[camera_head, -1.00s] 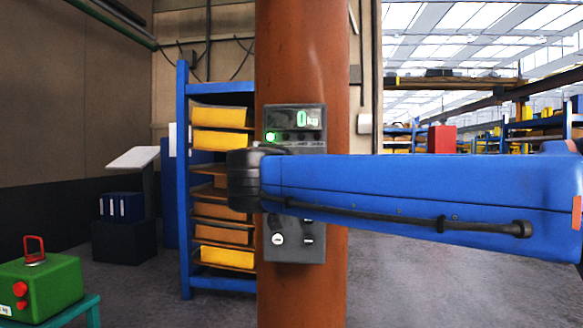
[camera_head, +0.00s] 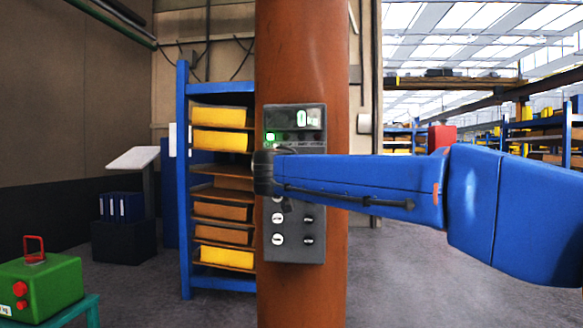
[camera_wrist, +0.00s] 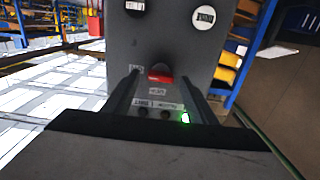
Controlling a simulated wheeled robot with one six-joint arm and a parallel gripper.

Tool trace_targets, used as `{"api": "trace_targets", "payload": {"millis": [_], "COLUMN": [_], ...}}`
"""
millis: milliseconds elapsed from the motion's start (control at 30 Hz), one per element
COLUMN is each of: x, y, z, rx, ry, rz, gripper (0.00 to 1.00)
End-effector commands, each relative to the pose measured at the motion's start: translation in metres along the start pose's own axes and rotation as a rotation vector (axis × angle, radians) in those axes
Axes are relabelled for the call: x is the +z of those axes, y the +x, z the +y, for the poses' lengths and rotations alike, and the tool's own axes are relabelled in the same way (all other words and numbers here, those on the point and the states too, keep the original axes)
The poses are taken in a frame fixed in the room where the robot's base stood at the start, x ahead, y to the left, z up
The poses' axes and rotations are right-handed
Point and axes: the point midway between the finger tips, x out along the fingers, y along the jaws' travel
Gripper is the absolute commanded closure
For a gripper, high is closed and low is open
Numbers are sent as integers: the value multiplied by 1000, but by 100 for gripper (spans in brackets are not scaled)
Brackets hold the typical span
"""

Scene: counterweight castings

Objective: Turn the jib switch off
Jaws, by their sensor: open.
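A grey control panel (camera_head: 295,248) is fixed to an orange-brown column, with a display at its top and a lit green lamp (camera_head: 270,138) below that. My arm crosses the panel's middle in the head view and hides my fingers and part of the controls. In the wrist view the panel (camera_wrist: 172,45) appears upside down. A red switch (camera_wrist: 160,77) with a small label, too blurred to read surely, sits between the tips of my gripper (camera_wrist: 159,86). My gripper is open, a finger on each side of the switch. I cannot tell whether they touch it.
The column (camera_head: 302,60) stands close in front. Behind it is a blue rack (camera_head: 184,200) with yellow bins. A green box (camera_head: 50,290) with a red handle rests on a teal stand at lower left. Round white-marked controls (camera_wrist: 204,17) lie elsewhere on the panel.

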Motion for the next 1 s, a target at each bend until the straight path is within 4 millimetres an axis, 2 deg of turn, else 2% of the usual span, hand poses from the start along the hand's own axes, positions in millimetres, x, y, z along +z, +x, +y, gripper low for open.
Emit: {"api": "trace_targets", "payload": {"millis": [233,400,733,1000], "x": [0,0,0,0], "y": [0,0,0,0], "z": [0,0,0,-1], "rx": [0,0,0,0], "ry": [0,0,-29,-176], "rz": [0,0,0,0], "gripper": [48,89,90,90]}}
